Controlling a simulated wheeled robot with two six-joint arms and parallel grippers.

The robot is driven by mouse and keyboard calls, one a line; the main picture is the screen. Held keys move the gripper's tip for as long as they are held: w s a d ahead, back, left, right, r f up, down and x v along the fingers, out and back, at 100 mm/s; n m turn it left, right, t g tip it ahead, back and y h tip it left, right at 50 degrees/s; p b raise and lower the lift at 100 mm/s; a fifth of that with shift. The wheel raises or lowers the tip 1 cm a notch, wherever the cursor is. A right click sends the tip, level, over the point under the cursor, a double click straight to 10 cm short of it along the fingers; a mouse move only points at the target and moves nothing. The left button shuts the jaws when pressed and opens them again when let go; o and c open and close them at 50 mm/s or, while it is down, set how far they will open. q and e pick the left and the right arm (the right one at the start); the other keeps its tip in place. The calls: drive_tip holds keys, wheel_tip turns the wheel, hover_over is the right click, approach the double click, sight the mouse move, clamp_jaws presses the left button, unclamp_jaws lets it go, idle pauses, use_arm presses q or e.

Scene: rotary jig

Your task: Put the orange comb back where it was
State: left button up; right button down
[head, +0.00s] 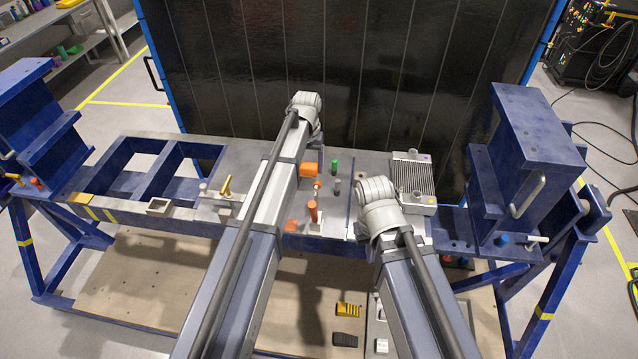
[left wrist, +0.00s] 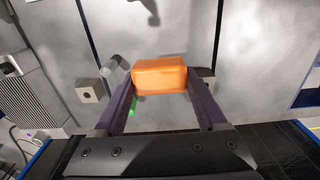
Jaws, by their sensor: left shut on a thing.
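In the left wrist view my left gripper (left wrist: 163,82) has its two dark fingers against the ends of an orange block-shaped thing (left wrist: 160,74), taken to be the orange comb. No teeth show on it from this side. In the head view the orange comb (head: 308,168) shows just right of my left arm, over the grey plate (head: 345,235). My left gripper's fingers are hidden there behind the arm. My right arm comes in from the lower right, and its gripper is hidden below the wrist. I cannot tell the comb's height above the plate.
A green peg (head: 335,166), a grey peg (head: 337,187) and an orange-red cylinder (head: 312,210) stand close by. A finned radiator block (head: 412,176) sits at the right. A yellow ridged piece (head: 348,310) and a black one (head: 345,339) lie on the lower board.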

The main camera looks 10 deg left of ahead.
use_arm(q)
drive_tip(key=shift+w+d, duration=0.1)
drive_tip(key=shift+w, duration=0.15)
drive_tip(key=shift+s+f, duration=0.1)
drive_tip(key=shift+s, duration=0.1)
drive_tip(key=shift+s+f+b, duration=0.1)
drive_tip(key=shift+f+b, duration=0.2)
drive_tip(key=shift+b, duration=0.3)
drive_tip(key=b, duration=0.5)
hover_over(310, 193)
wheel_tip(310, 193, down, 5)
drive_tip(key=shift+f+b, duration=1.9)
drive_tip(key=shift+f, duration=0.1)
